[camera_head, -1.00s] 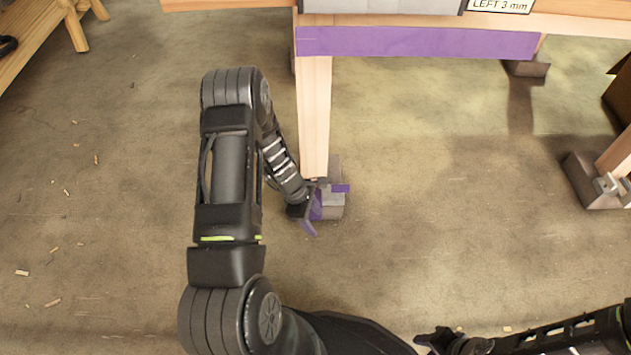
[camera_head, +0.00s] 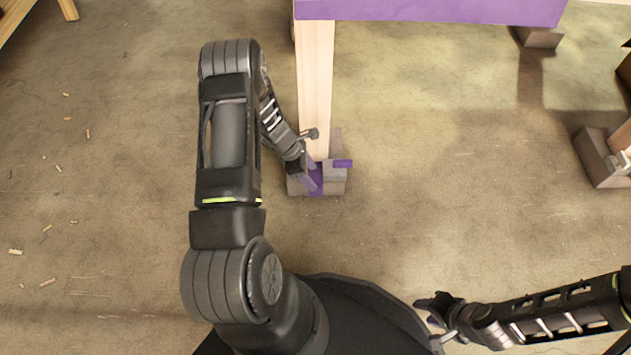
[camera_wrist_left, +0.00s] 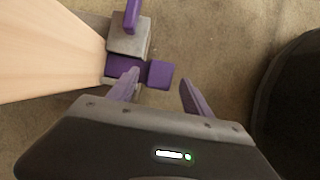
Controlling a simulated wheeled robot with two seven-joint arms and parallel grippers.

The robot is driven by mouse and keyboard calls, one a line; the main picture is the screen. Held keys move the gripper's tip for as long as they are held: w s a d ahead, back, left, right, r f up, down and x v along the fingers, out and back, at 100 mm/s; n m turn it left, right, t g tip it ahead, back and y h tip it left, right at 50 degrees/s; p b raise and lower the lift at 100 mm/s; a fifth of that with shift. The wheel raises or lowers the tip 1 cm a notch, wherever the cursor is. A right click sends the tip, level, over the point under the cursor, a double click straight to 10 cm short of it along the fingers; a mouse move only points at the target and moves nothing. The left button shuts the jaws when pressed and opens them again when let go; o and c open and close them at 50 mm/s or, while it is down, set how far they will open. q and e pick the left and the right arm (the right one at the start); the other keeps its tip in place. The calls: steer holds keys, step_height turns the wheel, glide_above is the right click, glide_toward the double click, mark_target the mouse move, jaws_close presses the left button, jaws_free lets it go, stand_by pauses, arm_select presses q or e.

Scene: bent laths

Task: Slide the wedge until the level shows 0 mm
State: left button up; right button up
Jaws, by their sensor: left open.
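The wooden leg (camera_head: 315,90) stands on a grey foot block (camera_head: 333,188) with purple parts. In the left wrist view, a purple strip (camera_wrist_left: 120,68) lies at the leg's foot, with a purple square end (camera_wrist_left: 161,74). A grey block (camera_wrist_left: 128,40) with a purple bar (camera_wrist_left: 132,15) is beside it. I cannot tell which part is the wedge. My left gripper (camera_head: 308,175) is at the foot, open; its purple fingers (camera_wrist_left: 160,82) point toward the square end, which shows between their tips. Contact is unclear. The level is out of view. My right gripper (camera_head: 430,318) is low right, apart from everything.
A purple rail (camera_head: 430,10) crosses at the top. Other feet stand at the back (camera_head: 538,37) and at the right (camera_head: 600,160). Wood chips (camera_head: 47,282) lie on the floor at left. The floor between the feet is clear.

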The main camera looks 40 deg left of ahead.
mark_target(315, 179)
arm_select(q)
steer(key=b+x, duration=0.1)
steer(key=x, duration=0.3)
jaws_close()
stand_by(0.6)
stand_by(0.9)
